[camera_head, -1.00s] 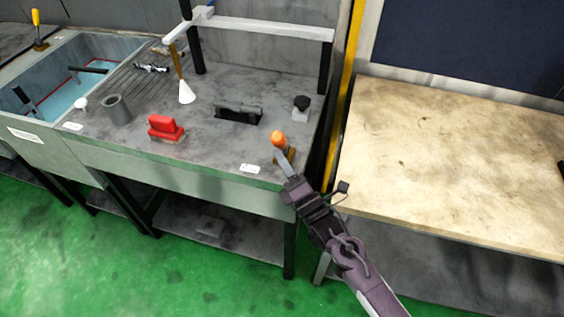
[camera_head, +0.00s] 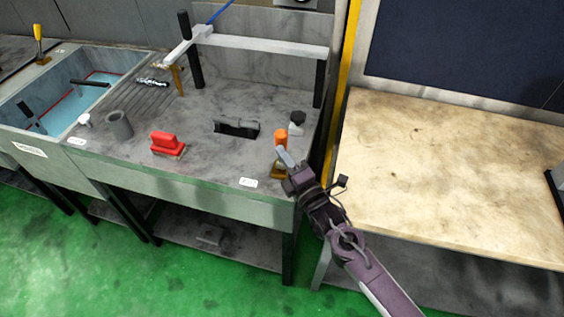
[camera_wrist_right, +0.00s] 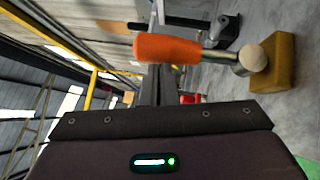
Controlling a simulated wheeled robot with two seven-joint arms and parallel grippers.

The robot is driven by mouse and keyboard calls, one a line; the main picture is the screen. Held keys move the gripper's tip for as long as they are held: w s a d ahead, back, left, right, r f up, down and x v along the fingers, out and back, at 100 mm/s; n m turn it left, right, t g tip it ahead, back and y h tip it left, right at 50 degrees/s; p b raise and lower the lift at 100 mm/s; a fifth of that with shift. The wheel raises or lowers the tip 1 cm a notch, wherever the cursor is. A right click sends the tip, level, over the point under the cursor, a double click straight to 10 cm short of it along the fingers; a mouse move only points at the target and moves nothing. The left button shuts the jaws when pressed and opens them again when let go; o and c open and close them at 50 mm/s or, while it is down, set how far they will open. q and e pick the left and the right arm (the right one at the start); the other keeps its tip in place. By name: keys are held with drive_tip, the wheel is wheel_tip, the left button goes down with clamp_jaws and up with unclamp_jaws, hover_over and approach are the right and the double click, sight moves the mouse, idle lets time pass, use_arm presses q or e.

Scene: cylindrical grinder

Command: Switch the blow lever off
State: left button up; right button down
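The lever by my right gripper has an orange handle (camera_head: 281,136) on a brass-coloured base (camera_head: 278,171), at the right front corner of the grey bench. In the right wrist view the orange handle (camera_wrist_right: 168,49) crosses just beyond the fingertips, with a metal shaft running to the brass base (camera_wrist_right: 272,62). My right gripper (camera_head: 284,157) has its fingers together and points at the lever. In the wrist view its fingers (camera_wrist_right: 158,72) reach the handle, not around it; I cannot tell whether they touch. My left gripper is out of view.
The grey bench carries a red block (camera_head: 167,143), a grey cup (camera_head: 119,125), a black fixture (camera_head: 237,128) and a black knob (camera_head: 297,122). A yellow-handled lever (camera_head: 38,43) stands far left. A bare wooden table (camera_head: 440,160) is at right.

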sight(285, 142)
drive_tip(key=w, duration=0.1)
drive_tip(key=w+b, duration=0.1)
drive_tip(key=w+d+r, duration=0.1)
drive_tip(key=shift+b, duration=0.35)
drive_tip(key=shift+w+d+b, duration=0.2)
drive_tip(key=shift+w+b, duration=0.25)
drive_tip(key=shift+w, duration=0.2)
drive_tip(key=shift+w+d+b, duration=0.2)
drive_tip(key=shift+w+b, duration=0.25)
drive_tip(key=shift+w, duration=0.2)
drive_tip(key=shift+r, duration=0.1)
drive_tip(key=shift+r, duration=0.1)
